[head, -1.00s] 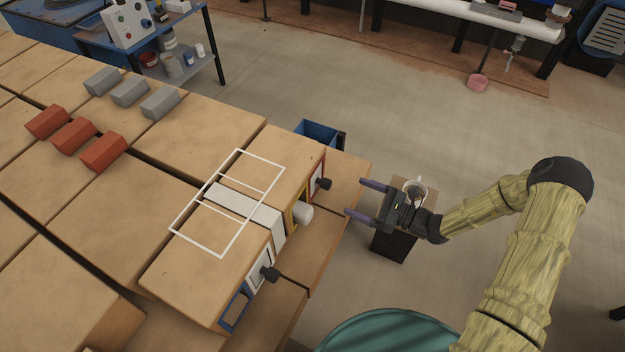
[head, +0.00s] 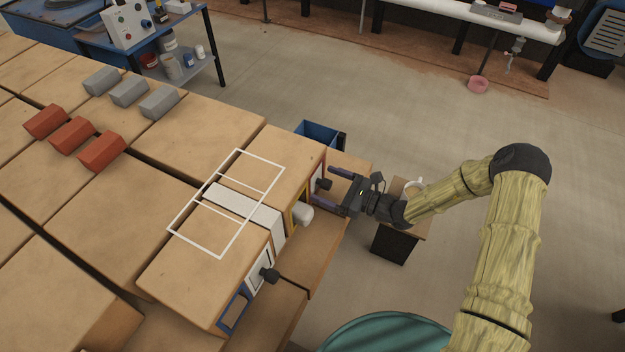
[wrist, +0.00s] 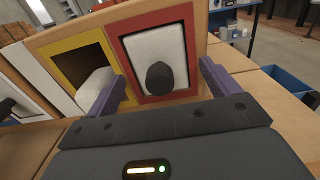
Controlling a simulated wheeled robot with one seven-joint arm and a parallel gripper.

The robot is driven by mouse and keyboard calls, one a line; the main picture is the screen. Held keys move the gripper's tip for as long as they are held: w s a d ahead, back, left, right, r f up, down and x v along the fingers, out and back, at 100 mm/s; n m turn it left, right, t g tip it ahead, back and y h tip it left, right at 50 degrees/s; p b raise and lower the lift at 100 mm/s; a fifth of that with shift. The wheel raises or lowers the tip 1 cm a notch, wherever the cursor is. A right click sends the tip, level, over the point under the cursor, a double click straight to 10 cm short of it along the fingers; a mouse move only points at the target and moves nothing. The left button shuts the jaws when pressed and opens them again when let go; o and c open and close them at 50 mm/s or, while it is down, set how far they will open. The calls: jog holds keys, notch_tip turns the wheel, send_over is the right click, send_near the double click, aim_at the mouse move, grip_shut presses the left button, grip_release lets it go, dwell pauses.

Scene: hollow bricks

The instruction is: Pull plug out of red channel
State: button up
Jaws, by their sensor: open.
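The red channel (wrist: 121,62) is a red-framed opening in the brick face, also visible at the edge of the head view (head: 323,160). A pale plug (wrist: 172,45) fills it, with a dark round knob (wrist: 159,78) sticking out; the knob also shows in the head view (head: 324,184). My gripper (head: 322,186) is open, its two purple fingers on either side of the knob. In the wrist view (wrist: 161,72) the knob stands between the fingers, with gaps on both sides. The fingertips are close to the brick face; contact cannot be told.
Beside the red channel is a yellow-framed channel (head: 295,218) with a white piece (head: 303,215) jutting out, near my left finger in the wrist view. Further along are a white-framed channel with a dark knob (head: 269,274) and a blue-framed opening (head: 235,309). A blue bin (head: 318,133) stands behind.

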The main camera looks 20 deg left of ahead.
jog(key=shift+a, duration=0.1)
dwell(0.7)
jog(key=c, duration=1.8)
